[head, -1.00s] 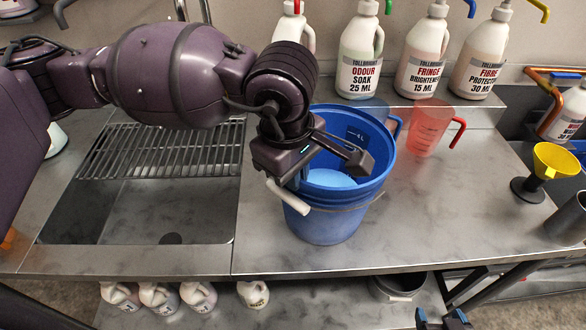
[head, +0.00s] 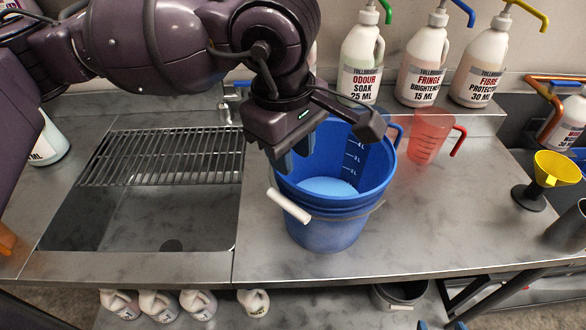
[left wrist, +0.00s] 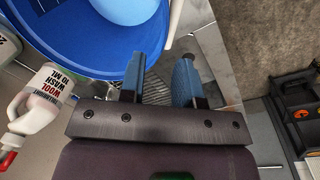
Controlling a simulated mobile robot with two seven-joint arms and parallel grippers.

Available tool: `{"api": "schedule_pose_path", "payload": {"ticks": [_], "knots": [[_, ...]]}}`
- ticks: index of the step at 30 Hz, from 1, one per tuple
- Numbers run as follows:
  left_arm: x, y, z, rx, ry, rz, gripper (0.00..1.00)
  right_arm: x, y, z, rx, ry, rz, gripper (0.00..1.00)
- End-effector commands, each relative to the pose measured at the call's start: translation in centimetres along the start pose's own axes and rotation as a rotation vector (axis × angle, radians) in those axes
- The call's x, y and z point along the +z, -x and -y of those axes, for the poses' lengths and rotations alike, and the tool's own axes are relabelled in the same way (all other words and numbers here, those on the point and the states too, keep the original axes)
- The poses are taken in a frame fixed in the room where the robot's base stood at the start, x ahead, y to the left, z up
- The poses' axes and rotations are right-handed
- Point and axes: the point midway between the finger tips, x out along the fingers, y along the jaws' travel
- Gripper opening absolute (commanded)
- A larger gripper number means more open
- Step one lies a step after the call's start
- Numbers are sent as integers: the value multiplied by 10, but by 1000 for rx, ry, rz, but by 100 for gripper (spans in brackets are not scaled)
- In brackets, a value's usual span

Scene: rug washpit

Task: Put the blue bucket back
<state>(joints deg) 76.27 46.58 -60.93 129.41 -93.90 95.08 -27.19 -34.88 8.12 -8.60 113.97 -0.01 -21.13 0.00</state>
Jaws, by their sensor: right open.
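The blue bucket (head: 325,232) stands upright on the metal counter, with pale blue liquid (head: 328,187) inside and its white handle grip (head: 289,206) hanging at the front left. My left gripper (head: 325,150) is open and empty, above the bucket's near-left rim, and hides part of that rim. In the left wrist view the blue fingers (left wrist: 160,80) are spread, with the bucket (left wrist: 75,40) beyond and to the left. My right gripper (head: 440,325) shows only its blue fingertips, apart, at the bottom edge, below the counter front.
A sink with a wire rack (head: 165,157) lies left of the bucket. A red measuring jug (head: 427,140) stands to its right, and several pump bottles line the back ledge. A yellow funnel (head: 556,167) is at the far right.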

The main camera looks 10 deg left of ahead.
Motion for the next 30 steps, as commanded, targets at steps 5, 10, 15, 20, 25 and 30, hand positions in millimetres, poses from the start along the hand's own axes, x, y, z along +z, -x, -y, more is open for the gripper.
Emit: {"api": "schedule_pose_path", "payload": {"ticks": [5,10,15,20,25,30], "knots": [[0,30,0,2,1,-2,30,-4,-2,0,-1,2,-7,74],[0,46,0,1,1,-1,30,-7,-5,0,-3,3,-15,74],[0,51,0,0,1,0,30,-8,-5,0,-3,3,-17,74],[0,51,0,0,1,0,30,-7,-4,0,-3,3,-15,74],[0,51,0,0,1,0,30,-4,-2,0,-1,2,-8,74],[0,51,0,0,1,0,30,-2,0,0,0,1,-4,74]]}}
